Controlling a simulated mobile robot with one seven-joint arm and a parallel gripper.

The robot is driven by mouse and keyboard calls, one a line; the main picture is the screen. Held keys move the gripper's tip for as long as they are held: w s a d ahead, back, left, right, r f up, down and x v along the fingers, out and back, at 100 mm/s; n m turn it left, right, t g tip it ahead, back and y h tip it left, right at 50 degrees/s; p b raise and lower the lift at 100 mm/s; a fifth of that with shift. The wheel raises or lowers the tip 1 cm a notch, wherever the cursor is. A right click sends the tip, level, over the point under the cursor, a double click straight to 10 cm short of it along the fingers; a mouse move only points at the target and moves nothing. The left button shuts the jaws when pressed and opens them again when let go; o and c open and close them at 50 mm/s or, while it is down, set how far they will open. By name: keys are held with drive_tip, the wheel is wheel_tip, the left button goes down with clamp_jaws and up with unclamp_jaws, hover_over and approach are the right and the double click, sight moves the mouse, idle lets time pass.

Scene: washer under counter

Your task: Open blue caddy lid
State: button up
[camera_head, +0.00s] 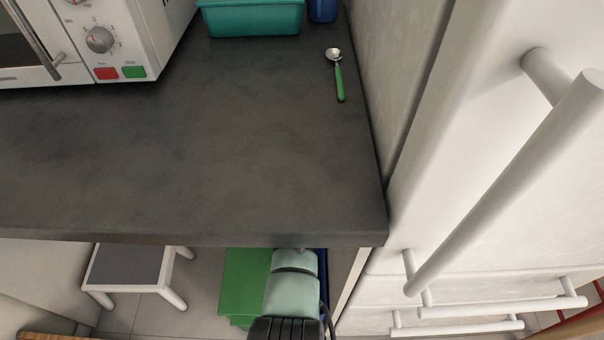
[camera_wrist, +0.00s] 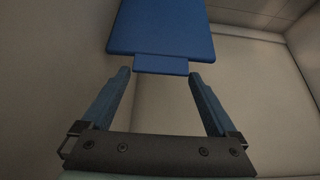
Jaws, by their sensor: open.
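The blue caddy lid (camera_wrist: 160,30) shows in the wrist view as a flat blue panel at the top centre, with a narrow tab (camera_wrist: 160,65) along its lower edge. My gripper (camera_wrist: 160,80) is open and empty, with one blue finger on each side of the tab. The fingertips look apart from it, though the depth is hard to judge. The caddy's body is not clearly visible. In the head view my arm reaches under the counter and hides my gripper; a blue strip (camera_head: 323,262) beside the arm may be part of the caddy.
The dark counter (camera_head: 200,150) overhangs the space where my arm is. A green box (camera_head: 243,285) stands just left of my arm, and a step stool (camera_head: 130,267) farther left. A white cabinet with bar handles (camera_head: 500,190) stands at right. Pale walls surround the lid in the wrist view.

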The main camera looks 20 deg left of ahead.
drive_tip(key=shift+s+f, duration=0.1)
drive_tip(key=shift+s, duration=0.05)
drive_tip(key=s+d+p, duration=0.1)
drive_tip(key=s+p, duration=0.1)
drive_tip(key=s, duration=0.4)
drive_tip(key=s+d+r+p, duration=0.1)
drive_tip(key=s+d+p, duration=0.1)
drive_tip(key=s, duration=0.4)
drive_tip(key=shift+d+p, duration=0.3)
drive_tip(key=shift+p, duration=0.2)
